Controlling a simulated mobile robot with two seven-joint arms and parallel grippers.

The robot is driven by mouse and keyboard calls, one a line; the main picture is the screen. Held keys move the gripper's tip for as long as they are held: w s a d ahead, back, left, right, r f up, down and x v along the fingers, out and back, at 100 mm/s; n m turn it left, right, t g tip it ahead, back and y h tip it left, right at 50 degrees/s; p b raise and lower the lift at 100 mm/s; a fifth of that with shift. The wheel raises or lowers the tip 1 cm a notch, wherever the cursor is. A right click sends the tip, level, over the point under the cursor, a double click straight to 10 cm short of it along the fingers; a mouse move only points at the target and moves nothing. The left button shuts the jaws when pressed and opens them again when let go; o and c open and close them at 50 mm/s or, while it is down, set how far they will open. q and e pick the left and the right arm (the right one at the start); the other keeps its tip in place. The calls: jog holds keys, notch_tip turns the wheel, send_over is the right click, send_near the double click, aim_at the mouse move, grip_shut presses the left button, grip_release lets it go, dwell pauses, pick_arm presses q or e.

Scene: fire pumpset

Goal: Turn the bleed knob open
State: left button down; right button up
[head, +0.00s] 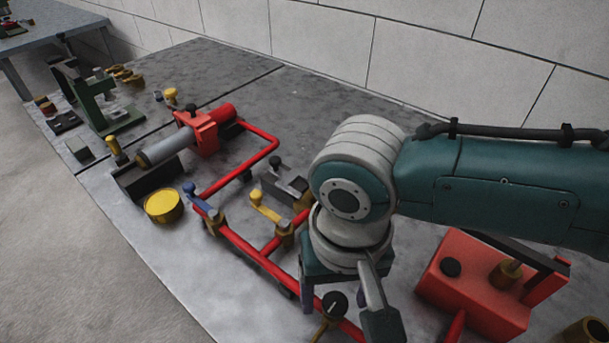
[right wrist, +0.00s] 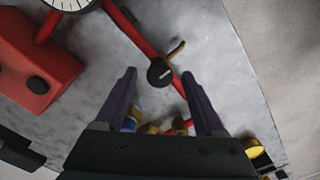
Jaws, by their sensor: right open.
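The bleed knob (head: 334,305) is a small round black knob with a white mark, on a red pipe with a brass spout. In the right wrist view the bleed knob (right wrist: 159,72) shows between and just beyond my fingertips. My right gripper (head: 333,296) points down over the knob, its dark purple fingers open and empty. In the right wrist view the fingers of the right gripper (right wrist: 158,78) stand apart on either side of the knob, with no visible contact. The exact depth gap is hard to tell. My left gripper is not in view.
A red tank (head: 470,285) stands right of the knob. Red pipes (head: 255,255) with yellow-handled (head: 265,208) and blue-handled (head: 195,197) valves run left. A white dial gauge (right wrist: 68,3) is at the wrist view's top edge. Bare bench top (head: 150,260) lies at front left.

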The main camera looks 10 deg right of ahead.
jog(key=shift+f, duration=0.1)
grip_shut()
dwell(0.6)
